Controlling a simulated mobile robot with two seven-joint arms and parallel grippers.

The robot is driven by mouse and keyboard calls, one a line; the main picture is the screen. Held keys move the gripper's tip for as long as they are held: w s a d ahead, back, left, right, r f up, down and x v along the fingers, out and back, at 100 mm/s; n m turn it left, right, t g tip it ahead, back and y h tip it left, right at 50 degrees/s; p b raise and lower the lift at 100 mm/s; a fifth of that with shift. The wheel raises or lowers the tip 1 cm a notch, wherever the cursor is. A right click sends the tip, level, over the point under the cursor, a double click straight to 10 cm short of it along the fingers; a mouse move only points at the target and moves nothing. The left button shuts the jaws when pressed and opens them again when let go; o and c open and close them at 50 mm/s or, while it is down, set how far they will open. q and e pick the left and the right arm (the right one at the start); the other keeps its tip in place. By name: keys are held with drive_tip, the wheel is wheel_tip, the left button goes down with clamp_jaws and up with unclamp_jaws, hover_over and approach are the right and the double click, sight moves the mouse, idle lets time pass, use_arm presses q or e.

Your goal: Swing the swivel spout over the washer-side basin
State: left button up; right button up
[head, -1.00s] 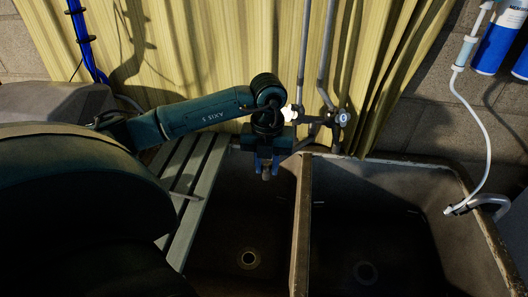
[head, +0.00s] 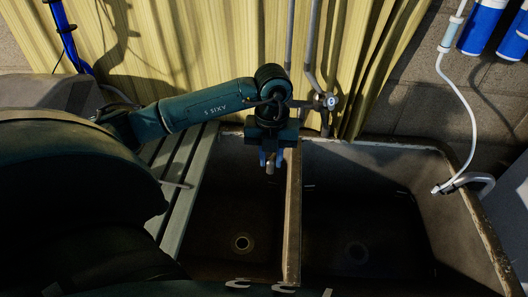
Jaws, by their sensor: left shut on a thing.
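My left gripper (head: 270,161) points down over the left basin (head: 235,215), just left of the divider (head: 293,220) and close to the back wall. It is shut on the swivel spout (head: 269,168); only a small pale end shows between the blue fingertips, and the gripper and wrist hide the rest. The tap body (head: 328,102) shows behind and right of my wrist, in front of the curtain. The right basin (head: 360,220) is on the other side of the divider. My right gripper is not in view.
A slatted board (head: 183,190) lies left of the left basin. Pipes (head: 312,50) rise behind the tap along a yellow curtain (head: 190,40). A white hose (head: 463,120) hooks over the right basin's right rim, below blue filter canisters (head: 482,25). Both basins look empty.

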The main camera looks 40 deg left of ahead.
use_arm(q)
drive_tip(key=shift+w+d, duration=0.2)
drive_tip(key=shift+d, duration=1)
drive_tip(key=shift+c, duration=0.2)
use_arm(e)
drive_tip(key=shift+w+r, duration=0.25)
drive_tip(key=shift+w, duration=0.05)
use_arm(q)
drive_tip(key=shift+w+d+f, duration=0.1)
drive_tip(key=shift+w+d, duration=0.25)
drive_tip(key=shift+d, duration=0.45)
drive_tip(key=shift+w+d+r, duration=0.1)
drive_tip(key=shift+w+d, duration=0.2)
drive_tip(key=shift+d, duration=0.45)
drive_tip(key=shift+w+d+f, duration=0.1)
drive_tip(key=shift+w+d, duration=0.25)
drive_tip(key=shift+d, duration=0.45)
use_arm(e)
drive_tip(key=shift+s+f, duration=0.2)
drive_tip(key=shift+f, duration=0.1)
